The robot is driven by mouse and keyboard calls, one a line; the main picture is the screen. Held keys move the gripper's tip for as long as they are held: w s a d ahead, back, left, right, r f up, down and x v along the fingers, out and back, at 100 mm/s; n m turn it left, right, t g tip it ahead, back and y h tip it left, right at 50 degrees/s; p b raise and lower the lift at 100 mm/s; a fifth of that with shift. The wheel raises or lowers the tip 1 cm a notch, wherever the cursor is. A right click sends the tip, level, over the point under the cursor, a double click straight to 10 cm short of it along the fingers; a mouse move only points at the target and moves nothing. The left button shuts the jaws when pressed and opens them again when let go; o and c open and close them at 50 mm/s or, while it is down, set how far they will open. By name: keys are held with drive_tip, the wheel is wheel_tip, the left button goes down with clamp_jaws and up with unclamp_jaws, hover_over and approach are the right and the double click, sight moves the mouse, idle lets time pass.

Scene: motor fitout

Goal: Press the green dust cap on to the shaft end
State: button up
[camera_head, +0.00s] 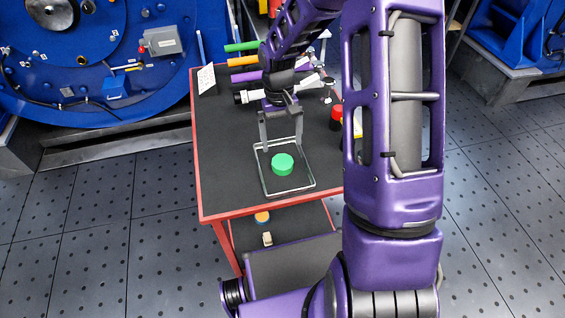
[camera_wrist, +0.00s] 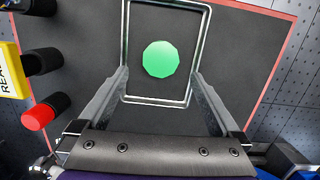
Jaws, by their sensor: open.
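The green dust cap (camera_head: 283,164) lies on the dark top of the red-edged cart, inside a rectangular metal frame (camera_head: 267,190). In the wrist view the green cap (camera_wrist: 160,59) shows beyond and between the fingertips. My gripper (camera_head: 281,146) is open and empty above the frame, its two fingers pointing down and spread wider than the cap. It also shows in the wrist view (camera_wrist: 160,82). A blue motor (camera_head: 140,50) stands at the upper left with a round dark opening on its face. I cannot tell for certain which part is the shaft end.
The cart top (camera_head: 225,150) is bare left of the frame. Several coloured cylindrical tools lie at its back. A red-capped item (camera_head: 337,112) stands at the right, near my arm. A small card (camera_head: 206,79) stands at the back left. Perforated floor surrounds the cart.

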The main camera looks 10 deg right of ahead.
sight(283, 161)
drive_tip(key=f, duration=0.4)
drive_tip(key=s+f, duration=0.1)
drive_tip(key=f, duration=0.1)
drive_tip(key=shift+a+f, duration=0.1)
drive_tip(key=shift+f, duration=0.15)
drive_tip(key=c, duration=1.2)
drive_tip(key=shift+c, duration=0.2)
drive_tip(key=shift+r, duration=0.1)
wheel_tip(283, 161, up, 13)
drive_tip(key=s, duration=0.1)
drive_tip(key=shift+s+r, duration=0.15)
